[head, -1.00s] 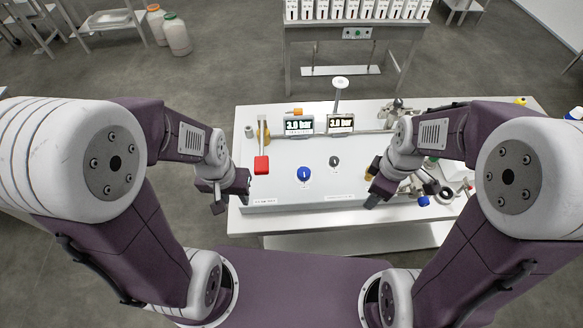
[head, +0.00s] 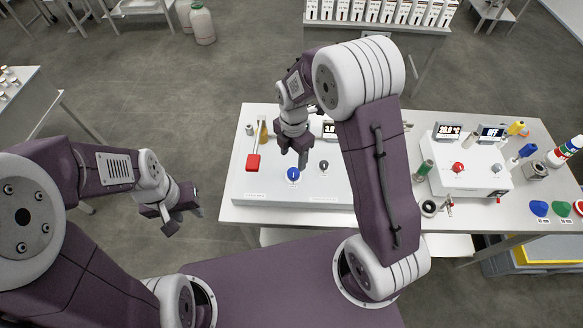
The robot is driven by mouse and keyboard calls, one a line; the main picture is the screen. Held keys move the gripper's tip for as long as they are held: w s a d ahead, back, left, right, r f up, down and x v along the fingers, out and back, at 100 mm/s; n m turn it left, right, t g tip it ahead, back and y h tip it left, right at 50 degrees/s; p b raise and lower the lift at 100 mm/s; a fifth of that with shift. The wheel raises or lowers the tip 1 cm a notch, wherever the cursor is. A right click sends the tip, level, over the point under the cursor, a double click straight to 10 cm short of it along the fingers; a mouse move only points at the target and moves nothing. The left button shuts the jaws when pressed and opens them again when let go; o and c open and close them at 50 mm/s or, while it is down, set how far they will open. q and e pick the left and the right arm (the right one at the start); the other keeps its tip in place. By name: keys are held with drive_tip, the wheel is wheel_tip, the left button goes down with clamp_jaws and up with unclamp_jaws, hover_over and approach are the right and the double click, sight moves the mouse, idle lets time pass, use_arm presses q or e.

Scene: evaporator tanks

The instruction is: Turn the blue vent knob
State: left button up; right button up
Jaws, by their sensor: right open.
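The blue vent knob (head: 293,174) sits on the front left part of the white panel (head: 325,193), with a white pointer mark on its face. My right gripper (head: 292,160) points down just above and behind the knob. It is open, and I cannot tell whether it touches the knob. A dark knob (head: 323,166) is to the right of the blue one. My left gripper (head: 184,218) is off the table's left side, over the floor, with nothing visible in it; its fingers look apart.
My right arm partly hides the pressure displays. To the right is a white box (head: 470,178) with a red knob and displays, plus bottles and coloured caps. A side table (head: 18,100) is at far left.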

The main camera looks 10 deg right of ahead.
sight(293, 172)
wheel_tip(293, 172, down, 8)
drive_tip(key=shift+f+p, duration=0.1)
drive_tip(key=shift+p, duration=0.7)
drive_tip(key=shift+s+d, duration=0.1)
drive_tip(key=shift+c, duration=0.9)
clamp_jaws()
